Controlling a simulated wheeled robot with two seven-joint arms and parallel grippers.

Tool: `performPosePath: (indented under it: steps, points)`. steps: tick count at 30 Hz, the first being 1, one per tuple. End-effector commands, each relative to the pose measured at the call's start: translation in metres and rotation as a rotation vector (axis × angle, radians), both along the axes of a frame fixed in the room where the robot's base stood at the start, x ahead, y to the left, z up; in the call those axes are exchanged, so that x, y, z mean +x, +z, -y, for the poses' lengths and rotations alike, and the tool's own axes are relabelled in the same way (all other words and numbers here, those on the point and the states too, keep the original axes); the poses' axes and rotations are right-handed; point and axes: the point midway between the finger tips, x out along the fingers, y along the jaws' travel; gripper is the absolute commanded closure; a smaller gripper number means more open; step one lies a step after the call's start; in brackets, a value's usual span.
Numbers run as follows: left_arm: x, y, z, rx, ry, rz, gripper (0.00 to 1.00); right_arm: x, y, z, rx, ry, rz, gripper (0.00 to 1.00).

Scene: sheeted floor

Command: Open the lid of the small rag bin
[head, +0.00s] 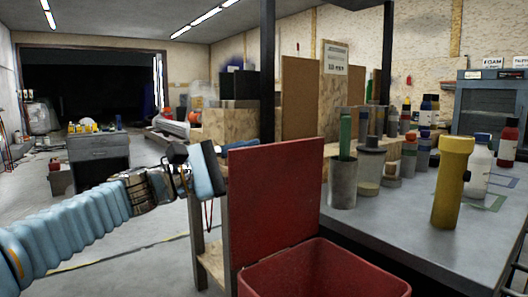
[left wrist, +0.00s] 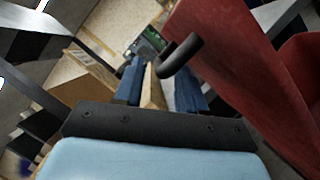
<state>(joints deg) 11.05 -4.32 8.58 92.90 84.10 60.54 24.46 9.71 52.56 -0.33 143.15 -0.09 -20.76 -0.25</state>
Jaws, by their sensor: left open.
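The small rag bin (head: 330,272) is red and stands at the lower middle of the head view, beside the workbench. Its red lid (head: 276,195) stands upright at the bin's back left, and the bin's mouth is uncovered. The lid also fills the right of the left wrist view (left wrist: 225,45), with a dark curved handle (left wrist: 182,54) on it. My left gripper (head: 208,170) is at the lid's left edge in the head view. Its blue fingers (left wrist: 158,80) are apart, with the handle just beyond the tips; I cannot tell whether they touch it. My right gripper is out of view.
The grey workbench (head: 400,220) on the right carries a yellow cylinder (head: 453,182), a grey cup (head: 343,183) and several bottles. A dark post (head: 267,75) rises behind the lid. Open floor (head: 150,240) lies left of the bin, below my left arm.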

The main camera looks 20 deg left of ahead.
Motion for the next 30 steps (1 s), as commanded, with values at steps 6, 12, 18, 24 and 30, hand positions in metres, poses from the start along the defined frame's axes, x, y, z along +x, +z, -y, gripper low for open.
performPosePath:
  steps: [6, 12, 18, 24, 30]
  points:
    - [0.014, 0.006, 0.022, 0.000, -0.002, 0.000, 0.60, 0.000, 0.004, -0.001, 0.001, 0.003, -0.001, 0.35]
    - [0.017, 0.007, 0.026, 0.000, 0.000, 0.000, 0.60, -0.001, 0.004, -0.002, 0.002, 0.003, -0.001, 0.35]
    - [0.017, 0.007, 0.026, 0.000, 0.000, 0.000, 0.68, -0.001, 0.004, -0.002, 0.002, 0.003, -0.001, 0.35]
    - [0.017, 0.007, 0.026, 0.000, 0.000, 0.000, 0.98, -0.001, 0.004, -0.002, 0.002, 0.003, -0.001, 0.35]
    - [0.017, 0.007, 0.026, 0.000, 0.000, 0.000, 1.00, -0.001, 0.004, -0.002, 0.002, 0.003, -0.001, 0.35]
